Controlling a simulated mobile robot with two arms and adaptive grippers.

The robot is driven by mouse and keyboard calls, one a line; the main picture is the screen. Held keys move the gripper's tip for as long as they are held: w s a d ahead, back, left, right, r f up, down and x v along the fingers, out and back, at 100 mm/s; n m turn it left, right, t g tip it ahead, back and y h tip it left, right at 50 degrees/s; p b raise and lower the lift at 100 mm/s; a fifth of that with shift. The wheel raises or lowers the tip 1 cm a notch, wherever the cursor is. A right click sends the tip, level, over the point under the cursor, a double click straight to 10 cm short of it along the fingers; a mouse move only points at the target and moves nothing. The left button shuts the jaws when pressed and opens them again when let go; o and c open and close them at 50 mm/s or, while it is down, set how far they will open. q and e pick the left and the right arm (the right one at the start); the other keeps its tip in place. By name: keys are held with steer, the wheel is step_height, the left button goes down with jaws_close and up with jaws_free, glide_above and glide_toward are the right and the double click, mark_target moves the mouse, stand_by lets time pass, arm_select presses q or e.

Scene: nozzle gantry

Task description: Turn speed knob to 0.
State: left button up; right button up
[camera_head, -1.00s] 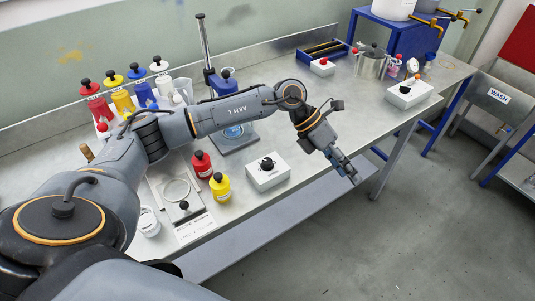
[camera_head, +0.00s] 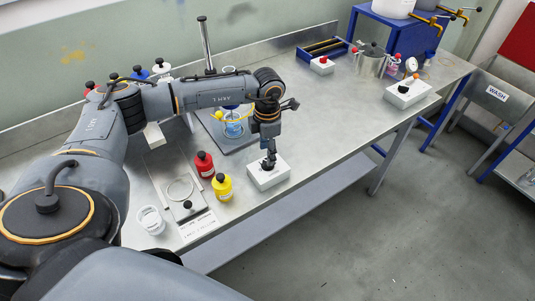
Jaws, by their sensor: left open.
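A white box (camera_head: 269,178) with a black knob on top, which looks like the speed knob, stands near the front edge of the bench. My left gripper (camera_head: 269,164) points straight down right over this box, with its fingertips at the knob. The fingers are open. They hide most of the knob, so I cannot tell its setting or whether they touch it. My right gripper does not show.
A red bottle (camera_head: 204,164) and a yellow bottle (camera_head: 222,187) stand just left of the box. A beaker (camera_head: 234,128) with blue liquid stands behind it. Another white box (camera_head: 408,93) is further right; the bench between is clear.

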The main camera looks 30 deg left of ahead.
arm_select(q)
steer(key=shift+f+p, duration=0.3)
steer(key=shift+f, duration=1.55)
jaws_close()
